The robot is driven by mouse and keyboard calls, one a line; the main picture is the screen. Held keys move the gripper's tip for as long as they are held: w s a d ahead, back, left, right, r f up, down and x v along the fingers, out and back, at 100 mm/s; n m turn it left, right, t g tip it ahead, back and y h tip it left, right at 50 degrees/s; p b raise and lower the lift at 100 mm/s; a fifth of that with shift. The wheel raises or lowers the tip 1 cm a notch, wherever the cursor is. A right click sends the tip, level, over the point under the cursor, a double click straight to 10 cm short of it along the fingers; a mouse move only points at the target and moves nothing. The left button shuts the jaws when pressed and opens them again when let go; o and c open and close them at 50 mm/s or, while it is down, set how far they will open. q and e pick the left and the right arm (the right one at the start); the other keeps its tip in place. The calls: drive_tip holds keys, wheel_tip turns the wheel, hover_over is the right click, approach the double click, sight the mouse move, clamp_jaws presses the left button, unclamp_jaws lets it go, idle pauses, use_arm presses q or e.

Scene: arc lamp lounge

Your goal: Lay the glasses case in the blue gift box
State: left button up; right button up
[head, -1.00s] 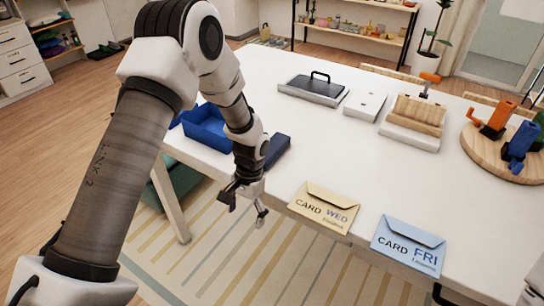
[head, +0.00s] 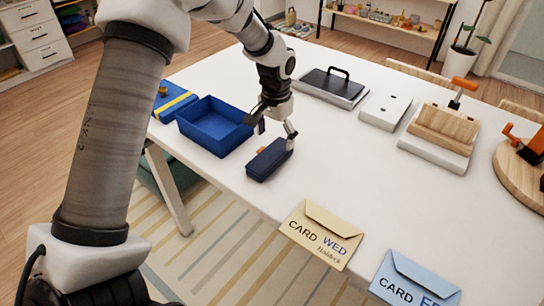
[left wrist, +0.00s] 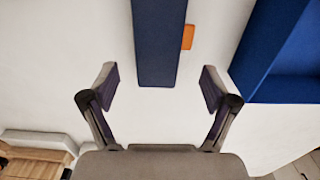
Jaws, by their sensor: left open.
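The glasses case (head: 268,160) is a long dark navy case with a small orange tab. It lies on the white table near its left front edge. The open blue gift box (head: 214,124) stands just left of it and looks empty. My left gripper (head: 275,133) is open at the case, its fingers pointing down. In the left wrist view the near end of the case (left wrist: 158,50) lies ahead, lined up with the gap between the spread fingertips (left wrist: 159,82). The box also shows at the right there (left wrist: 275,88). My right gripper is out of view.
A blue item with a yellow band (head: 174,103) lies left of the box. Yellow (head: 320,233) and blue (head: 412,280) card envelopes lie along the front edge. A black-handled case (head: 332,86), a white box (head: 385,109) and a wooden press (head: 442,133) stand further right.

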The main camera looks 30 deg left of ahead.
sight(277, 148)
use_arm(q)
drive_tip(key=f, duration=0.5)
drive_tip(key=shift+w+d+f+p, duration=0.1)
drive_tip(key=shift+w+d+p, duration=0.05)
drive_tip(key=shift+w+p, duration=0.25)
drive_tip(key=shift+s+r, duration=0.2)
drive_tip(key=shift+s, duration=0.05)
drive_tip(key=shift+c, duration=1)
drive_tip(key=c, duration=1)
